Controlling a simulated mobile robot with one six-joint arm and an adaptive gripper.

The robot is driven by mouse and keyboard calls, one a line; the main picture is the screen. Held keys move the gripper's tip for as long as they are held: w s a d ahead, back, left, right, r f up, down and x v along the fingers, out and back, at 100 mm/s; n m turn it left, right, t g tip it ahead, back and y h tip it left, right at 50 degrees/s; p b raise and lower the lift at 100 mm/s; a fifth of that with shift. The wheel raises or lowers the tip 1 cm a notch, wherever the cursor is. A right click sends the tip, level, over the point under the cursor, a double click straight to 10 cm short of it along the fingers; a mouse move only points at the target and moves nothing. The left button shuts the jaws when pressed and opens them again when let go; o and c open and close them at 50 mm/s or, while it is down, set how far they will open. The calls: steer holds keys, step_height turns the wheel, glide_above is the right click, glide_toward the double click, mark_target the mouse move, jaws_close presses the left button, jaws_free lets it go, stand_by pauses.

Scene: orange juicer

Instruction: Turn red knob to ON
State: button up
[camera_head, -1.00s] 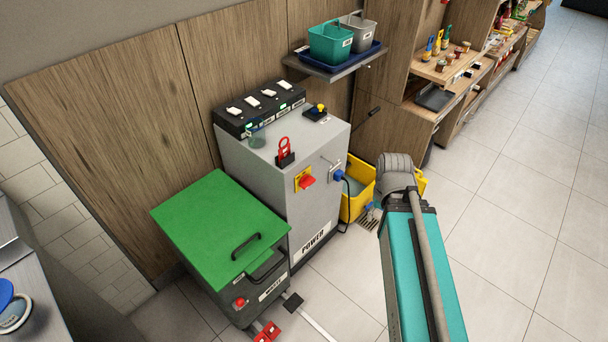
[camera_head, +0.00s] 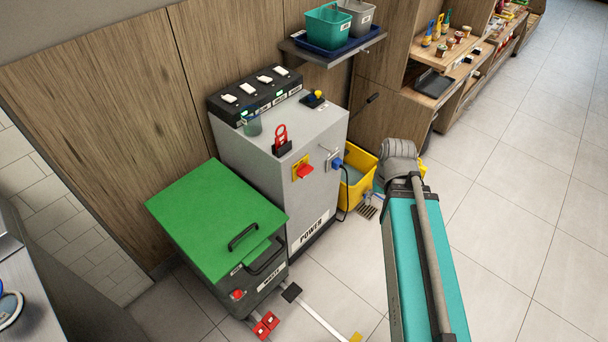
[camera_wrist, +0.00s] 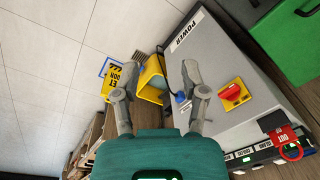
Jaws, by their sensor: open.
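The red knob (camera_head: 305,171) sits on a yellow plate on the front face of the grey power cabinet (camera_head: 319,146). In the wrist view the red knob (camera_wrist: 231,94) is right of my gripper (camera_wrist: 154,78), whose two fingers are spread apart and empty. My gripper is apart from the knob. In the head view my teal arm stands right of the cabinet, and the fingers are hidden. I cannot read the knob's ON or OFF marks.
A green-lidded bin (camera_head: 208,215) stands left of the cabinet. A blue plug (camera_head: 337,163) with a cable is right of the knob. A yellow bucket (camera_head: 354,192) stands right of the cabinet. A red lockout tag (camera_head: 281,137) stands on top. Open tiled floor lies in front.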

steer(key=w+a+f+m+t+y+b, duration=0.1)
steer(key=w+a+f+t+y+b, duration=0.1)
steer(key=w+a+f+y+b, duration=0.5)
steer(key=w+a+f+m+t+b, duration=0.1)
steer(key=a+f+t+b, duration=0.15)
steer(key=f+b, duration=0.55)
steer(key=m+t+y+b, duration=0.6)
steer(key=b, duration=1.5)
glide_toward(309, 173)
steer(key=shift+s+d+f, duration=0.15)
steer(key=shift+s+d, duration=0.3)
steer(key=shift+d, duration=0.05)
steer(key=shift+s+d+f, duration=0.15)
steer(key=shift+s+d, duration=0.3)
steer(key=shift+a, duration=0.1)
steer(key=x, duration=1.3)
steer(key=shift+w+a+r, duration=0.2)
steer(key=shift+w+r, duration=0.15)
